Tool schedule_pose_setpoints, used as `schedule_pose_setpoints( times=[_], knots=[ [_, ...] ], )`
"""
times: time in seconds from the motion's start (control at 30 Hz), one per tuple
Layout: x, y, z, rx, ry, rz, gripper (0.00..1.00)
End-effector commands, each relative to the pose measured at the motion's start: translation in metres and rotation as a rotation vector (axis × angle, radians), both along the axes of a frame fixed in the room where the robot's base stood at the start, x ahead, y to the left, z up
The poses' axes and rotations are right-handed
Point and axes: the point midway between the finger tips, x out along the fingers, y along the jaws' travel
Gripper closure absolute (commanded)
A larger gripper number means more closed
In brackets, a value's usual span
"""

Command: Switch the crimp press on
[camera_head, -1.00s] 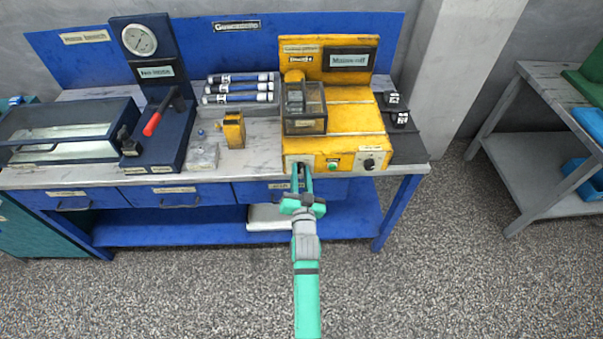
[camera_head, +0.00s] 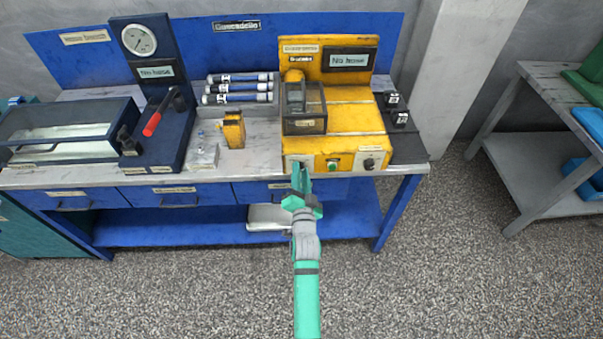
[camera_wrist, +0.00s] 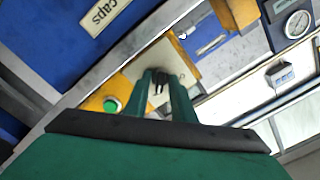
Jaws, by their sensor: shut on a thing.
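The yellow crimp press (camera_head: 350,119) stands on the right part of the blue bench. Its display (camera_head: 350,62) reads "No hose". My gripper (camera_head: 301,168) is at the left end of the press's front panel. In the wrist view its green fingers (camera_wrist: 161,82) are shut on a small dark switch (camera_wrist: 157,88) on a pale plate, and the fingers hide part of it. The green button (camera_head: 333,165) is just right of the gripper; it also shows in the wrist view (camera_wrist: 111,105). A black knob (camera_head: 370,163) is further right.
A clear guard box (camera_head: 305,108) sits on the press. Hoses (camera_head: 238,88) lie in a rack to its left, near a small yellow block (camera_head: 233,130). A gauge stand (camera_head: 160,120) with a red-handled lever is further left. Open floor lies before the bench.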

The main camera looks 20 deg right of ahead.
Motion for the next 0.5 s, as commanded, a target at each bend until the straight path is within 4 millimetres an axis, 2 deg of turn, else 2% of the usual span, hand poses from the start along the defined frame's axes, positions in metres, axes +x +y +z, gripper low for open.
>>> schedule_pose_setpoints(
  times=[0.23,0.27,0.5],
  knots=[
    [-0.0006,-0.0011,-0.0004,0.000,0.001,-0.002,1.00],
    [-0.0006,-0.0011,-0.0004,0.000,0.001,-0.002,0.72],
    [-0.0002,-0.0004,-0.0002,-0.001,0.001,-0.001,0.71]
  ],
)
